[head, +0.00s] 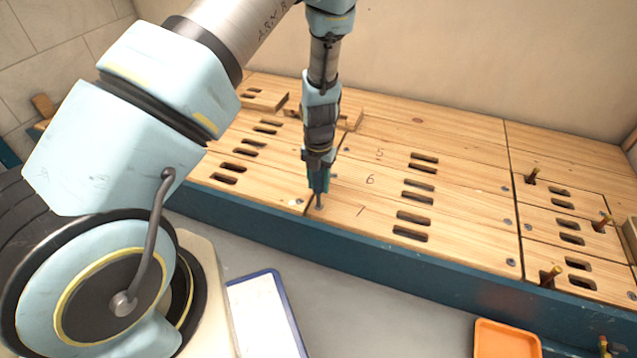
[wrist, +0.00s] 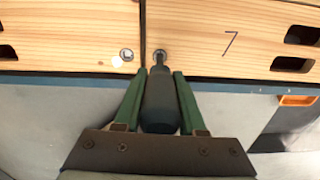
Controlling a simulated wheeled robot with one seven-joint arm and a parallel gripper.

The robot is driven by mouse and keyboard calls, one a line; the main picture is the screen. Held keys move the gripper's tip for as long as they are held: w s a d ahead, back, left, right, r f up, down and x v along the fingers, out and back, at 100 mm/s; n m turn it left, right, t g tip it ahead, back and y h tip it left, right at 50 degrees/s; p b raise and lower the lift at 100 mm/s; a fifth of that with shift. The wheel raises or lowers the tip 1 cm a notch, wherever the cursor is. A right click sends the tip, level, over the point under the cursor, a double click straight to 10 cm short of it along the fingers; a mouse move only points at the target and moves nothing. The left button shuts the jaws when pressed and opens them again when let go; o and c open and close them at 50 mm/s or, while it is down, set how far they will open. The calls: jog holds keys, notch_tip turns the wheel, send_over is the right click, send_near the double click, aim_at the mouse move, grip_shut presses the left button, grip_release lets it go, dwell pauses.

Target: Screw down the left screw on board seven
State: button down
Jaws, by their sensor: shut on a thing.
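Board seven (head: 460,235) is the front plank of the middle section, marked with a handwritten 7. It also fills the upper right of the wrist view (wrist: 210,25). My gripper (head: 319,184) is above its left end. In the wrist view my green-fingered gripper (wrist: 158,85) is shut on a dark screwdriver (wrist: 160,102). The screwdriver's tip points at the left screw (wrist: 160,53) of board seven, beside the seam, and appears to meet its head. The tip partly hides the screw, so its depth is unclear.
A neighbouring plank across the seam has its own screw (wrist: 127,54). Boards five and six lie behind. The blue front edge (head: 400,268) runs below. An orange tray (head: 505,340) and a blue-rimmed white tray (head: 262,315) are in front. Brass-coloured pegs (head: 549,276) stand at right.

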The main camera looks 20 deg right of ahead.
jog(key=shift+f, duration=0.45)
jog(key=m+b, duration=0.4)
jog(key=b, duration=0.1)
jog(key=m+b, duration=0.5)
jog(key=b, duration=0.1)
jog(key=shift+r+m+p, duration=0.35)
jog(key=shift+m+p, duration=0.1)
jog(key=shift+m, duration=0.15)
jog(key=m+p, duration=0.1)
jog(key=m, duration=0.1)
jog(key=shift+m+p, duration=0.3)
jog(key=shift+p, duration=0.1)
jog(key=m+p, duration=0.3)
jog(key=m, duration=0.2)
jog(key=shift+m, duration=0.3)
jog(key=shift+m+p, duration=0.65)
jog(key=shift+m, duration=0.25)
jog(key=shift+f, duration=0.1)
jog(key=shift+n+p, duration=0.6)
